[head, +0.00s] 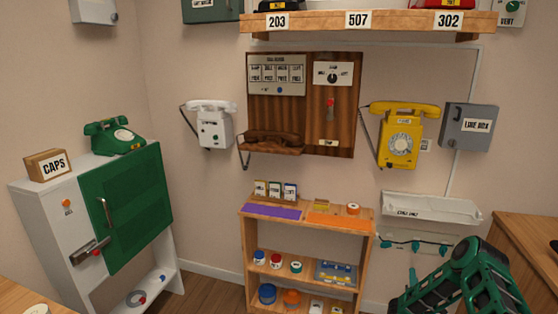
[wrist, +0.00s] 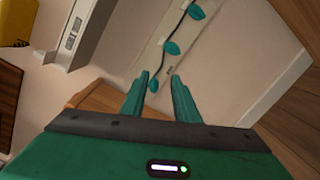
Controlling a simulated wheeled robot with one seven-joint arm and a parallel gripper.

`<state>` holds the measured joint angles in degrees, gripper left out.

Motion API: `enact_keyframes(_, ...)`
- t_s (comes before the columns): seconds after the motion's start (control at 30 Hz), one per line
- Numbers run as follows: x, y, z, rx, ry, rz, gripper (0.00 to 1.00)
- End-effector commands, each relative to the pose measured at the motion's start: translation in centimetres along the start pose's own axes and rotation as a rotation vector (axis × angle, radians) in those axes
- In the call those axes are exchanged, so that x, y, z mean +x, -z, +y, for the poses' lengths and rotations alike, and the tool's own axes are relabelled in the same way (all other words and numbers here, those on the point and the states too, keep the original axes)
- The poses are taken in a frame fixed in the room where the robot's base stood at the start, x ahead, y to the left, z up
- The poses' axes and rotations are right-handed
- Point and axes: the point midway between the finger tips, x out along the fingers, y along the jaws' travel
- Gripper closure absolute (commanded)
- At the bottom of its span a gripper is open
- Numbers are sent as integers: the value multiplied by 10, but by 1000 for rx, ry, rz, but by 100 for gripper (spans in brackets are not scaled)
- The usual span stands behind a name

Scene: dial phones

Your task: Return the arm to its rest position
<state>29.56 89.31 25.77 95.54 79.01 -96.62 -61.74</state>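My green and black arm (head: 472,285) shows at the bottom right of the head view, in front of the wall between the low shelf and a wooden counter. The gripper's fingertips cannot be made out there. In the wrist view my gripper (wrist: 160,82) has two teal fingers standing apart with nothing between them. Beyond them is the wall with a dark cord carrying teal pieces (wrist: 171,47); the fingers appear apart from it.
A low wooden shelf (head: 243,232) holds jars, boxes and coloured mats. A wooden counter (head: 520,228) is at right. A white cabinet (head: 45,218) with a green door stands left. Yellow (head: 401,138) and white (head: 209,124) phones hang on the wall. A long white tray (head: 430,208) is above the cord.

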Motion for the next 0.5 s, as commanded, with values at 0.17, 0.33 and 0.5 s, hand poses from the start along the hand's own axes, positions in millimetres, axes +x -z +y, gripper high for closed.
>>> enact_keyframes(0.17, 18, -34, 25, 65, 37, -60, 72)
enact_keyframes(0.33, 34, -83, 58, 168, 100, -148, 72)
enact_keyframes(0.5, 38, -135, 92, 293, 171, -251, 72)
